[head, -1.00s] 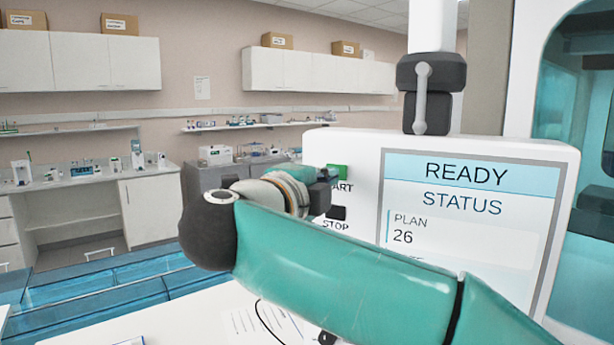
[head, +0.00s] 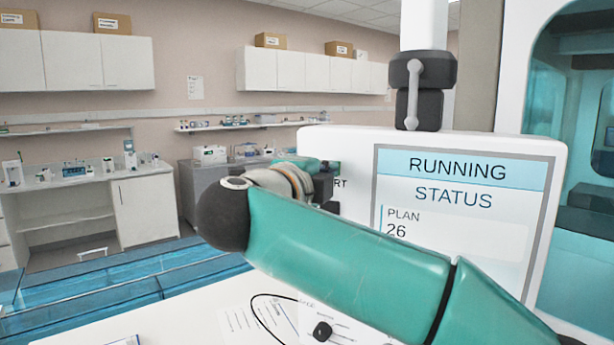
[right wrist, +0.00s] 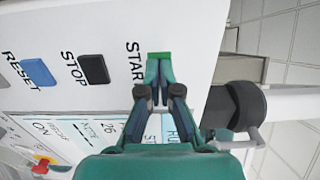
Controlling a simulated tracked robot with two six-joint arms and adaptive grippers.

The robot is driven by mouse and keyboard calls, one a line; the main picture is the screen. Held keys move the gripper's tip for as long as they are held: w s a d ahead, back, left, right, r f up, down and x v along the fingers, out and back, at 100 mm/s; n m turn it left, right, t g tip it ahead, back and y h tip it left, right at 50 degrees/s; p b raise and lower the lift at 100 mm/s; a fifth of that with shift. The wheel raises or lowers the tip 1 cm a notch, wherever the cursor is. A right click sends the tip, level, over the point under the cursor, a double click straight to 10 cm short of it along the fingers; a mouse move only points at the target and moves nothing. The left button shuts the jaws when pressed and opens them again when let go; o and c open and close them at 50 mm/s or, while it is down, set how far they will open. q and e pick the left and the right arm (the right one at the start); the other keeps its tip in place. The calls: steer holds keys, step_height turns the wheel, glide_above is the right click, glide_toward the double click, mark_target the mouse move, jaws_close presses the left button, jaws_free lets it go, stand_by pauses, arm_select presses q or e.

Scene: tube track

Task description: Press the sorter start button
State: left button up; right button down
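The sorter panel (head: 345,140) is a white box with a screen (head: 460,200) reading "RUNNING", "STATUS", "PLAN 26". The green start button (right wrist: 158,55) sits beside the word "START" in the right wrist view, partly covered by my fingertips. In the head view only a sliver of green shows behind my right gripper (head: 325,183). In the right wrist view this gripper (right wrist: 159,72) has its fingers shut together with nothing between them, tips at the button and seemingly touching it. How far the button is pressed is hidden. My left gripper is not in view.
In the right wrist view a black STOP button (right wrist: 93,69) and a blue RESET button (right wrist: 38,72) sit beside start. A red knob (right wrist: 42,165) shows lower left. A dark clamp (head: 422,75) holds a white post above the panel. Papers (head: 255,318) lie on the white table below.

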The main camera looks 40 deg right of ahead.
steer(key=shift+w+d+r, duration=0.1)
steer(key=shift+d, duration=0.05)
steer(key=b+v, duration=0.2)
steer(key=v, duration=1.2)
steer(key=shift+b, duration=0.4)
